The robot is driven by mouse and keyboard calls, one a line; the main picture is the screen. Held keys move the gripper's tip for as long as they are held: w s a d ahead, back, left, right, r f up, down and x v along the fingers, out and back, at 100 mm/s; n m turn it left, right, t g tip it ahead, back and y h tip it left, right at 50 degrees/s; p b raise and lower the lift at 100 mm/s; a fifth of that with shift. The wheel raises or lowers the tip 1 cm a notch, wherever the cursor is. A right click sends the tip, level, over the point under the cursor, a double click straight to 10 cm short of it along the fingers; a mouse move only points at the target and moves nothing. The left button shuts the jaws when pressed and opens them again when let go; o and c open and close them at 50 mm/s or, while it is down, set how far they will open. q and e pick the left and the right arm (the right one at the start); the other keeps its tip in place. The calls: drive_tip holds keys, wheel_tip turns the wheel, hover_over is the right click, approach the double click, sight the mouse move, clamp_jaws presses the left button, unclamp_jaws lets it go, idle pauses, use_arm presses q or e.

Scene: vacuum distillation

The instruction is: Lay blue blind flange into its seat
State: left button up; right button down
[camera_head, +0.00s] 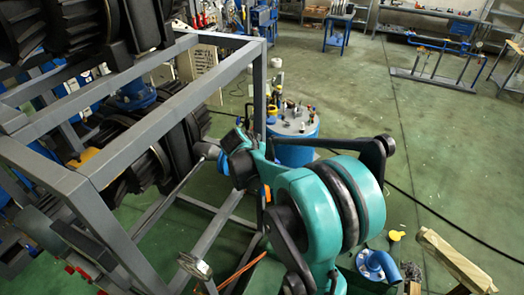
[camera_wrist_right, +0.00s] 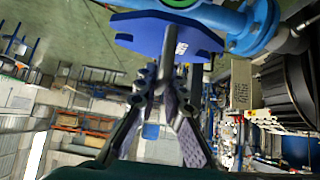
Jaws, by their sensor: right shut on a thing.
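In the right wrist view, my right gripper (camera_wrist_right: 168,66) is shut on the blue blind flange (camera_wrist_right: 150,34). A blue pipe (camera_wrist_right: 220,15) with a green ring passes just beyond the flange, ending in a round blue pipe flange (camera_wrist_right: 264,25). I cannot tell whether the plate touches it. In the head view, my teal right arm reaches to the grey frame, and a small blue part shows at its end (camera_head: 223,162). Its fingers are not clear there. My left gripper is not in view.
A grey metal frame (camera_head: 120,165) with black ribbed machinery (camera_head: 165,150) fills the left. A blue drum (camera_head: 296,152) with loose items on top stands behind my arm. A blue pipe elbow (camera_head: 380,266) lies at lower right. The green floor at right is mostly free.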

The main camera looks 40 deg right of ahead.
drive_tip(key=shift+w+f, duration=0.25)
drive_tip(key=shift+w, duration=0.2)
drive_tip(key=shift+f+b, duration=0.25)
drive_tip(key=shift+b, duration=0.2)
drive_tip(key=shift+s+f+b, duration=0.3)
drive_tip(key=shift+f+b, duration=0.25)
drive_tip(key=shift+b, duration=0.05)
drive_tip(key=f+b, duration=0.2)
drive_tip(key=f, duration=0.1)
drive_tip(key=shift+w+f+b, duration=0.1)
drive_tip(key=shift+w+b, duration=0.1)
drive_tip(key=shift+b, duration=0.15)
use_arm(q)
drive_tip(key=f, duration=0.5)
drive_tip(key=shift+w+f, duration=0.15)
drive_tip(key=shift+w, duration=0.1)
use_arm(e)
drive_tip(key=shift+s+f, duration=0.15)
drive_tip(key=shift+f, duration=0.15)
use_arm(q)
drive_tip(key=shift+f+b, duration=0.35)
drive_tip(key=shift+b, duration=0.2)
use_arm(e)
drive_tip(key=shift+a, duration=0.1)
use_arm(q)
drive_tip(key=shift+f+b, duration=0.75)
drive_tip(key=shift+b, duration=0.05)
use_arm(e)
drive_tip(key=shift+f, duration=0.85)
